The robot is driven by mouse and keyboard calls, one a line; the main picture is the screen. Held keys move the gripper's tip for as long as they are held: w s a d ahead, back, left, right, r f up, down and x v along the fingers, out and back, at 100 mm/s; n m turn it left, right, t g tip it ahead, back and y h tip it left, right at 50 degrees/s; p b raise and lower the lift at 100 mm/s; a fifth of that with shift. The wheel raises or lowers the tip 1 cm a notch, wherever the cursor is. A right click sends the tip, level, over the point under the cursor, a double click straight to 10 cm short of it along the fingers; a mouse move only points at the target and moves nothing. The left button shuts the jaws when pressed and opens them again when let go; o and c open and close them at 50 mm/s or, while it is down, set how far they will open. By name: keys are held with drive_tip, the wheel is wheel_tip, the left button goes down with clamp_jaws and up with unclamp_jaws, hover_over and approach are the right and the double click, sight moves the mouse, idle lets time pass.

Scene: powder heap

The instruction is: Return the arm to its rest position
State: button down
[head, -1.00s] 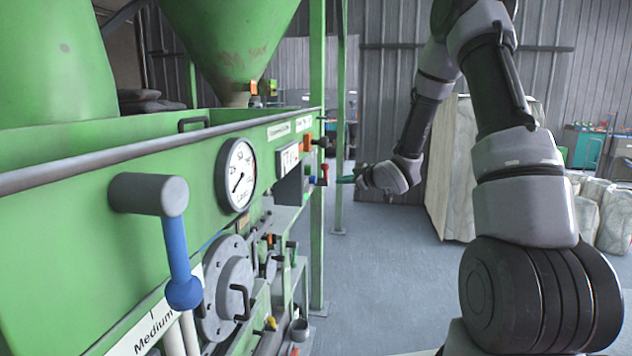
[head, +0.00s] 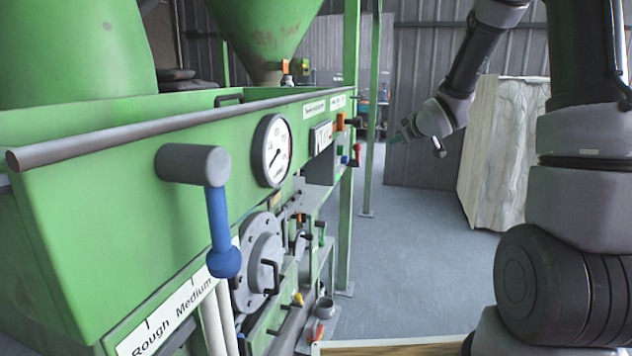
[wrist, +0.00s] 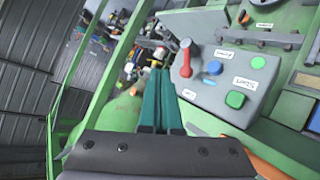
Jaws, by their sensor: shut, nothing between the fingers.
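My gripper (head: 402,136) hangs in the air in the head view, to the right of the green machine (head: 105,190) and clear of its panel. In the wrist view the teal fingers of my gripper (wrist: 161,72) lie together, with nothing between them.
The machine carries a gauge (head: 272,150), a blue-handled lever (head: 222,235) and several valves. A green post (head: 350,200) stands at its far end. A pale wrapped block (head: 503,150) stands behind my arm. The floor (head: 410,250) between is clear.

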drive_tip(key=s+d+r+m+g+h, duration=0.15)
drive_tip(key=s+r+m, duration=0.3)
drive_tip(key=s, duration=0.45)
drive_tip(key=s+d+r+m+g+h, duration=0.1)
drive_tip(key=s+d+r+m+h, duration=0.15)
drive_tip(key=s+r, duration=0.4)
drive_tip(key=s+a+m+g+y, duration=0.1)
drive_tip(key=s+a+m, duration=0.1)
drive_tip(key=s, duration=0.8)
drive_tip(key=s+a+m+g+y, duration=0.2)
drive_tip(key=s, duration=0.7)
drive_tip(key=shift+s+a+f+m, duration=0.2)
drive_tip(key=shift+s+a+m, duration=0.1)
drive_tip(key=shift+s+a, duration=0.05)
